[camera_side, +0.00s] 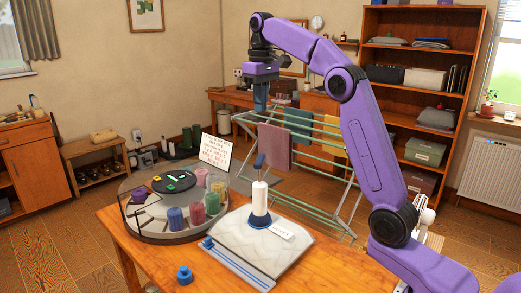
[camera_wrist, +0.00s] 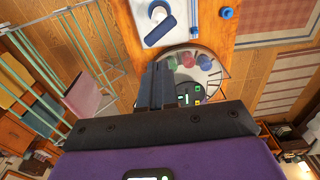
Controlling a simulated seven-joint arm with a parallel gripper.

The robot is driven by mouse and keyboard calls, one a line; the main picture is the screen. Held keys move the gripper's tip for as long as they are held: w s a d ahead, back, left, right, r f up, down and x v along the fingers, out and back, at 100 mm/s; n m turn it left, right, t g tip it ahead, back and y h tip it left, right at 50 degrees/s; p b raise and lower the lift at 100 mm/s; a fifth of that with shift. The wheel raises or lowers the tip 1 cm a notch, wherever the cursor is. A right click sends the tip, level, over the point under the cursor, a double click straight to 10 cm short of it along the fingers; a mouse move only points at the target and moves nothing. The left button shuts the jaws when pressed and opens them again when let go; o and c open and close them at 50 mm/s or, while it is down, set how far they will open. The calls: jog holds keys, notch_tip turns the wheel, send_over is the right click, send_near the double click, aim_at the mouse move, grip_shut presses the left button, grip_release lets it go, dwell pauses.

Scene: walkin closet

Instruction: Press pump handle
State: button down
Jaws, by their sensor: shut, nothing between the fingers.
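In the wrist view the blue handle (camera_wrist: 158,32) shows near the top, on the pale mat. My gripper (camera_side: 260,112) points down, shut and empty, in the air above the pump, with a clear gap to the handle. In the wrist view my shut fingers (camera_wrist: 156,68) reach toward the table, apart from the pump.
A round tray (camera_side: 170,238) with several coloured spools and dark items stands left of the pump. A white card (camera_side: 215,152) stands behind it. A small blue object (camera_side: 185,275) lies at the table's front. A drying rack (camera_side: 310,170) with cloths stands behind the table.

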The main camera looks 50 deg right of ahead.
aim_at(261, 159)
jog(key=shift+r, duration=0.15)
dwell(0.5)
jog(key=shift+f, duration=7.05)
notch_tip(261, 159, down, 7)
jog(key=shift+r, duration=0.2)
notch_tip(261, 159, up, 14)
